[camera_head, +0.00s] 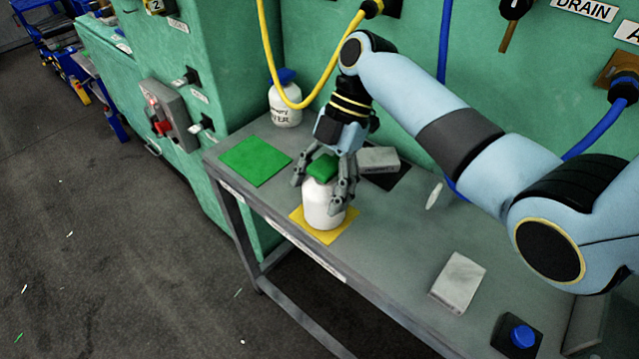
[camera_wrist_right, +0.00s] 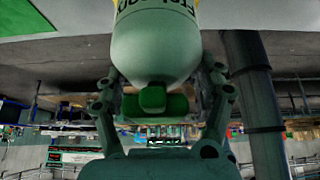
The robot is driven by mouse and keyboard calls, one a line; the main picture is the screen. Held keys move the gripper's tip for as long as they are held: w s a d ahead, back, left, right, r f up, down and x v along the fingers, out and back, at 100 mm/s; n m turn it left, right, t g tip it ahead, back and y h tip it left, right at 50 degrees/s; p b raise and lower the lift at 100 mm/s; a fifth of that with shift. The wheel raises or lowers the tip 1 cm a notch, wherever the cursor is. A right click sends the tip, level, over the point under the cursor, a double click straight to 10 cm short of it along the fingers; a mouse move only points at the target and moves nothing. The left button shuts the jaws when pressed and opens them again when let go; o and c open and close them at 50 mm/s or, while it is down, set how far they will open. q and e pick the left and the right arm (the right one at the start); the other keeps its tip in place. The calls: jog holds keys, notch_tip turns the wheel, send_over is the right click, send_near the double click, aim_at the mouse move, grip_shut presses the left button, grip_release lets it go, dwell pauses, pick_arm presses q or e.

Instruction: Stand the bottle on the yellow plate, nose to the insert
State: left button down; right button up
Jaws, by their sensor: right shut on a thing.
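A white bottle (camera_head: 323,207) with a green cap (camera_head: 323,168) stands upright over the yellow plate (camera_head: 344,229) on the grey bench. Whether its base touches the plate I cannot tell. My right gripper (camera_head: 325,184) comes from above and is shut on the bottle at its cap and shoulder, with fingers on both sides. In the right wrist view the bottle (camera_wrist_right: 155,45) hangs between the fingers, with lettering on its body and the green cap (camera_wrist_right: 153,99) towards the palm. My left gripper is not in view.
A green plate (camera_head: 255,162) lies bare to the left. A second white bottle (camera_head: 285,110) with a blue cap stands behind. A grey block (camera_head: 378,159) is by a black plate (camera_head: 391,178); another block (camera_head: 458,283) and a blue button (camera_head: 522,336) are at the right.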

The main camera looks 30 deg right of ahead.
jog(key=o, duration=1.5)
jog(key=p+v, duration=0.1)
jog(key=v, duration=1.1)
jog(key=shift+r, duration=0.15)
jog(key=shift+s, duration=0.1)
